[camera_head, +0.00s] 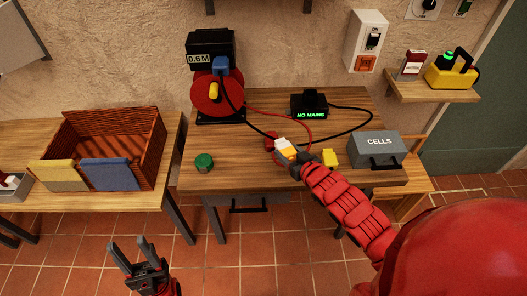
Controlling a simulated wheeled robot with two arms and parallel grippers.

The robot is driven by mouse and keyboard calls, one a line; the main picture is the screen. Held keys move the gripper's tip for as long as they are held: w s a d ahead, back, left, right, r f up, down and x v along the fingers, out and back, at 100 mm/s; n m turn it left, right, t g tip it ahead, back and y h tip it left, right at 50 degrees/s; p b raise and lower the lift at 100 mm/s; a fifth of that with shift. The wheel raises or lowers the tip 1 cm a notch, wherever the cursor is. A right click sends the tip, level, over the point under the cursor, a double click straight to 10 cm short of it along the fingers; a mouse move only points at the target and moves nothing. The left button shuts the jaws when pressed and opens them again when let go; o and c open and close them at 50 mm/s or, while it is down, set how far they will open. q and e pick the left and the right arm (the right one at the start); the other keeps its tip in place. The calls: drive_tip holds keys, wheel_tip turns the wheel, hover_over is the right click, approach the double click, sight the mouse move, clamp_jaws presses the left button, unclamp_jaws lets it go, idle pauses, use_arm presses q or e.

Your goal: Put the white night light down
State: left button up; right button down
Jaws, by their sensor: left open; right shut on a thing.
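The white night light (284,147) is at the tip of my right gripper (291,153), which is shut on it over the middle of the wooden table (235,175). A little yellow also shows there. I cannot tell whether the light touches the tabletop. The gripper and wrist hide part of it. My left gripper (131,255) is open and empty, low in front of the tables, with its fingers pointing up.
A small red thing (270,142) and a yellow block (330,158) are close to the light. A grey CELLS box (376,148), a black NO MAINS unit (310,105), a red cable reel (214,95) and a green round thing (204,162) surround some clear tabletop. Cables cross behind.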

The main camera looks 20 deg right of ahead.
drive_tip(key=w+a+f, duration=0.1)
drive_tip(key=w+a, duration=0.1)
drive_tip(key=w+a+f, duration=0.1)
drive_tip(key=w, duration=0.1)
drive_tip(key=w+a+f+p, duration=0.1)
drive_tip(key=w+a+f, duration=0.1)
drive_tip(key=w, duration=0.1)
drive_tip(key=shift+a, duration=0.3)
drive_tip(key=shift+f, duration=0.15)
drive_tip(key=shift+f, duration=0.2)
drive_tip(key=shift+c, duration=0.9)
unclamp_jaws()
drive_tip(key=shift+r, duration=0.1)
